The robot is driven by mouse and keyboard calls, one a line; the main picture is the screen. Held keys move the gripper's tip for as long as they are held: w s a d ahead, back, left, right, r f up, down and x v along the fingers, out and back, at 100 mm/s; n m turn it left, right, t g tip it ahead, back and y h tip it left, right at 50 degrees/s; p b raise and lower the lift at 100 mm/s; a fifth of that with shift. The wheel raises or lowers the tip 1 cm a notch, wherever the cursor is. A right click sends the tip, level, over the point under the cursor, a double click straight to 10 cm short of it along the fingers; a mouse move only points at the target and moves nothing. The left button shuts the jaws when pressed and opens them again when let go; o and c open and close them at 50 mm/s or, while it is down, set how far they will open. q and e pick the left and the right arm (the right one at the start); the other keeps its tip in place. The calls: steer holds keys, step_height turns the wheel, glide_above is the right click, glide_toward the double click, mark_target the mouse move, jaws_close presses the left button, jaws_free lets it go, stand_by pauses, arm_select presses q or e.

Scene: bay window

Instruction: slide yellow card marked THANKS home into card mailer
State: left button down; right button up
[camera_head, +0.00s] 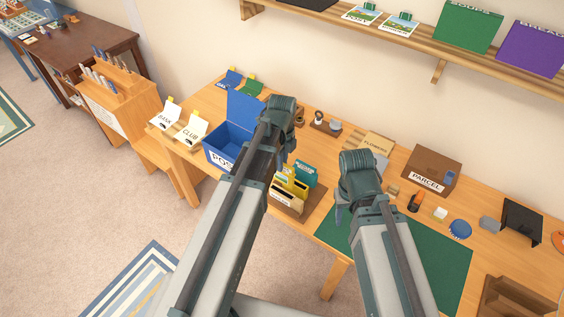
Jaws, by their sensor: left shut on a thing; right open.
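My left gripper (285,165) is shut at the wooden card stand (310,212), on what looks like the yellow card (296,186). The arm hides part of the card, and its THANKS marking cannot be read. A pale, pocket-like piece (285,202) with dark lettering is in front of the yellow, perhaps the card mailer. How far the card is inside it cannot be told. A teal card (306,172) stands just behind. My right gripper (342,215) is open and empty over the left edge of the green mat.
A blue POST box (222,158) with its lid up stands left of the stand. The green mat (435,250) is mostly clear. A shelf (395,45) runs above.

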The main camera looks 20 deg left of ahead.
mark_target(282, 182)
arm_select(q)
steer(key=shift+f+b, duration=2.25)
steer(key=shift+f, duration=0.2)
steer(key=shift+f+b, duration=3.85)
steer(key=c, duration=0.8)
jaws_free()
steer(key=shift+r, duration=0.1)
steer(key=shift+r, duration=0.1)
step_height(282, 182, up, 14)
steer(key=p, duration=1.4)
steer(key=shift+f, duration=0.2)
